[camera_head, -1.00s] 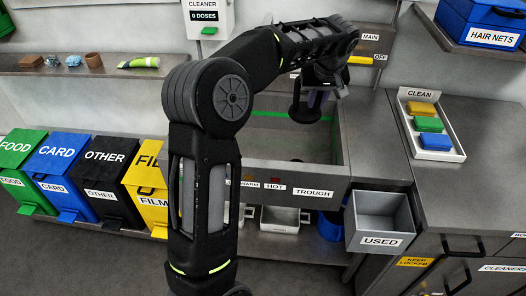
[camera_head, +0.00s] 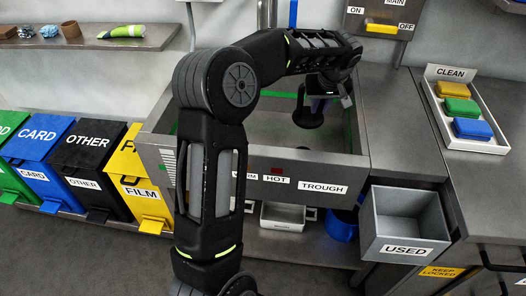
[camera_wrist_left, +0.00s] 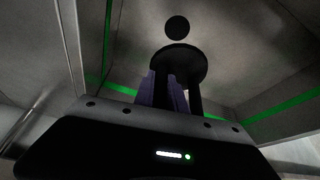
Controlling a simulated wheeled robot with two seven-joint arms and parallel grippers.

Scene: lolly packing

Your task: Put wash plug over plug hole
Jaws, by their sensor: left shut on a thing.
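The black round wash plug (camera_head: 308,118) hangs below my left gripper (camera_head: 319,100), inside the trough (camera_head: 335,166). In the left wrist view my left gripper (camera_wrist_left: 178,92) is shut on the plug, whose dark disc (camera_wrist_left: 180,58) lies past the fingertips. A round black spot that looks like the plug hole (camera_wrist_left: 177,27) shows in the trough floor just beyond the disc. The plug is apart from it in that picture; its height above the floor is hard to tell. My right gripper is not in view.
The trough walls, with a green line, stand around the gripper. A grey USED box (camera_head: 405,224) hangs at the right front. A CLEAN tray (camera_head: 488,142) with coloured sponges is on the right counter. Several bins, including a yellow one (camera_head: 147,193), stand at left.

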